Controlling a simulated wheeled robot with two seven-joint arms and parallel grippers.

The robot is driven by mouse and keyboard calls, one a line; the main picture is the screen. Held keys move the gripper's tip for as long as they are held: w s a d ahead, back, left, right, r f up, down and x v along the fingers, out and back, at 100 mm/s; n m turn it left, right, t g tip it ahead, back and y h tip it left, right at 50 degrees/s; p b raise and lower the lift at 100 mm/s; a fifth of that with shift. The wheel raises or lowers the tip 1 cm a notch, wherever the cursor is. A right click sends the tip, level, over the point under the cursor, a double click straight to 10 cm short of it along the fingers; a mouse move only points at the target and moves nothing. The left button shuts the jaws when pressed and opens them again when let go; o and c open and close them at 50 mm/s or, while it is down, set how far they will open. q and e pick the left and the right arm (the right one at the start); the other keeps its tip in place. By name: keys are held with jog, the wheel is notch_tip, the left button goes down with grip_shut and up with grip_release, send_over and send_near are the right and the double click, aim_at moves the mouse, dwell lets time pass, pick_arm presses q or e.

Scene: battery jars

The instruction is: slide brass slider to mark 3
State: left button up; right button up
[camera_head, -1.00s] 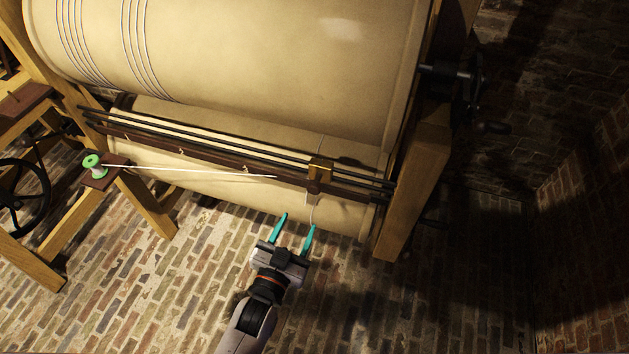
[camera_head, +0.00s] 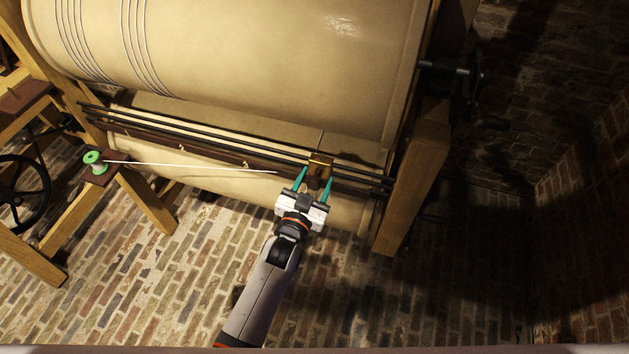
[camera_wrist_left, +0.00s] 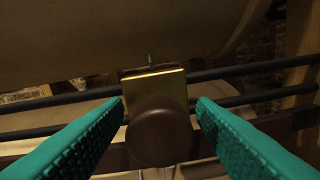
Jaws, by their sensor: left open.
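The brass slider (camera_head: 320,161) sits on two dark rails (camera_head: 230,140) near their right end, below the big cream drum (camera_head: 250,60). My left gripper (camera_head: 315,180) is open, with its teal fingers reaching up to either side of the slider's lower part. In the left wrist view the brass plate (camera_wrist_left: 154,92) and its round brown knob (camera_wrist_left: 160,134) stand between the spread fingers (camera_wrist_left: 158,115), with a gap on each side. I cannot make out a mark 3 in either view. My right gripper is not in view.
A green-ended spool (camera_head: 94,161) stands on a wooden stand at left, with a white thread running right from it. A wooden post (camera_head: 413,185) closes off the rails at right. A black handwheel (camera_head: 22,190) is at far left. The brick floor (camera_head: 180,280) in front is free.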

pick_arm(q)
grip_shut()
jog(key=w+a, duration=0.1)
jog(key=a, duration=0.2)
jog(key=w+a, duration=0.1)
jog(key=a, duration=0.2)
jog(key=w+a+p, duration=0.1)
jog(key=a, duration=0.2)
jog(key=shift+a, duration=0.1)
send_over(236, 163)
jog(key=s+d, duration=0.2)
jog(key=s, duration=0.2)
jog(key=shift+a+b, duration=0.1)
jog(key=shift+b, duration=0.2)
grip_release()
jog(key=shift+s, duration=0.15)
jog(key=b+v, duration=0.1)
jog(key=v, duration=1.1)
